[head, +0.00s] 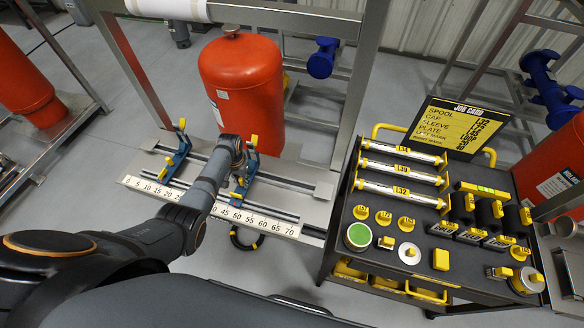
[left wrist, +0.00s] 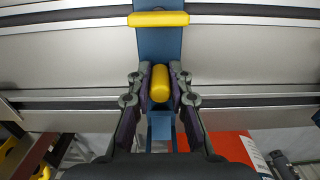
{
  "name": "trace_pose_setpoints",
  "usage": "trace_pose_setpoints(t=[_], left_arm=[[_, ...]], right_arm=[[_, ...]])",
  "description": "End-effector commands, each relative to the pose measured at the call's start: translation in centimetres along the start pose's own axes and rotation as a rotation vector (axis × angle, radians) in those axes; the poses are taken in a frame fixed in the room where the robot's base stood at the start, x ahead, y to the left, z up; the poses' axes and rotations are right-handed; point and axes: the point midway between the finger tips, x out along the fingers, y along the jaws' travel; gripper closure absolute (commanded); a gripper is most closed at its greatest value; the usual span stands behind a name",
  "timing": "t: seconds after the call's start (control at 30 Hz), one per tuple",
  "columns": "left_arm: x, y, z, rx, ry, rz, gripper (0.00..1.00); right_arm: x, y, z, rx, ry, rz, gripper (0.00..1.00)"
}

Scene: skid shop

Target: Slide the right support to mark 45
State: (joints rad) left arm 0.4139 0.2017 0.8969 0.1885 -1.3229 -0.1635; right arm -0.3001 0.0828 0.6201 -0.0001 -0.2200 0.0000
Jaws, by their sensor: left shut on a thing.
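The right support (head: 249,172) is a blue bracket with yellow parts, standing across the two rails on the bench. My left gripper (head: 240,168) is at this support, partly hidden by my own wrist. In the left wrist view its fingers (left wrist: 160,90) are closed on either side of a yellow knob (left wrist: 160,83) on the blue support. The left support (head: 177,155), also blue and yellow, stands further left on the rails. The scale (head: 258,218) runs along the bench front. My arm covers its middle numbers; the support's front end is near the 45 region, but its exact reading is unclear.
A red tank (head: 241,75) stands behind the bench. To the right, a black cart (head: 345,205) carries labelled rollers, caps and blocks with a job card (head: 459,127). The rails right of the support are clear up to the frame post.

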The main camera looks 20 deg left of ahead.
Motion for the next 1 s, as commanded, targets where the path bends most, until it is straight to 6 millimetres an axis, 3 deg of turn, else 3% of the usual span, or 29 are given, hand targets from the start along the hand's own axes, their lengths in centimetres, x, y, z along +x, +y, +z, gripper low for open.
trace_pose_setpoints(t=[0.47, 1.0], left_arm=[[-0.1, -0.3, -0.1, -0.001, 0.003, -0.001, 1.00], [-0.1, -2.8, -0.1, -0.001, 0.003, -0.002, 1.00]], right_arm=[[0.0, -0.2, 0.0, 0.001, 0.000, -0.003, 0.60], [0.5, -0.5, 0.0, 0.002, 0.000, -0.005, 0.60]])
